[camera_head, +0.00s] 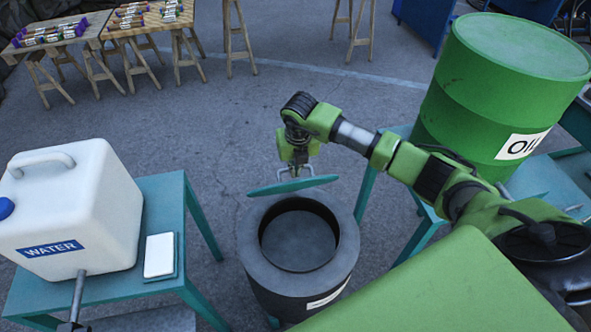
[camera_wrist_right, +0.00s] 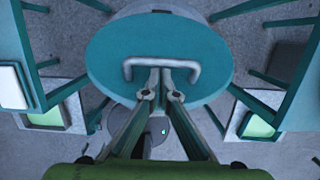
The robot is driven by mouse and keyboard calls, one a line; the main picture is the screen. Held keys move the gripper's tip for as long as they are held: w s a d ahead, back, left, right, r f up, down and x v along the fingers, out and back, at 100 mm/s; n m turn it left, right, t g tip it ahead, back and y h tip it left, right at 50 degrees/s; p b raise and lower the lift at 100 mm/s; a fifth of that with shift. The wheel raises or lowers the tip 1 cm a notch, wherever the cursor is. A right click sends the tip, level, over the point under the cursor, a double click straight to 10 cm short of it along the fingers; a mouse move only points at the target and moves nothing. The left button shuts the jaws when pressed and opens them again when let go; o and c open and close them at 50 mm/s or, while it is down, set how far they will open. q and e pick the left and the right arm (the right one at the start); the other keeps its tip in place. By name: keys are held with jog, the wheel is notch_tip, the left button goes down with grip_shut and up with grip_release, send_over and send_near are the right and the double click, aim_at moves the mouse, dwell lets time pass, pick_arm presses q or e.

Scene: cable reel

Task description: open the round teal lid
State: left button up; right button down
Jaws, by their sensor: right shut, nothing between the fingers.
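The round teal lid (camera_head: 293,185) is tilted up over the far side of a dark grey round drum (camera_head: 262,266). The drum's mouth is uncovered and its inside shows. My right gripper (camera_head: 299,168) is above the lid at its pale handle. In the right wrist view the lid (camera_wrist_right: 110,55) fills the upper middle, and its grey handle (camera_wrist_right: 190,74) is a bent bar. The fingertips (camera_wrist_right: 161,72) are close together at the handle's bar, with nothing visibly pinched between them. Whether they touch the bar is unclear. My left gripper is not in view.
A white water container (camera_head: 75,200) and a small white block (camera_head: 159,256) stand on a teal table at left. A green oil barrel (camera_head: 480,90) stands at right, near my right arm. Wooden tables stand at the back. The floor behind the drum is clear.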

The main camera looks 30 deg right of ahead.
jog(key=w+d+r+b, duration=0.1)
jog(key=w+b, duration=0.4)
jog(key=w, duration=0.2)
jog(key=w+d+r+b, duration=0.1)
jog(key=w+d+b, duration=0.1)
jog(key=w+b, duration=0.4)
jog(key=shift+w+d+r, duration=0.25)
jog(key=shift+w+r, duration=0.15)
jog(key=shift+w, duration=0.05)
jog(key=shift+r, duration=0.1)
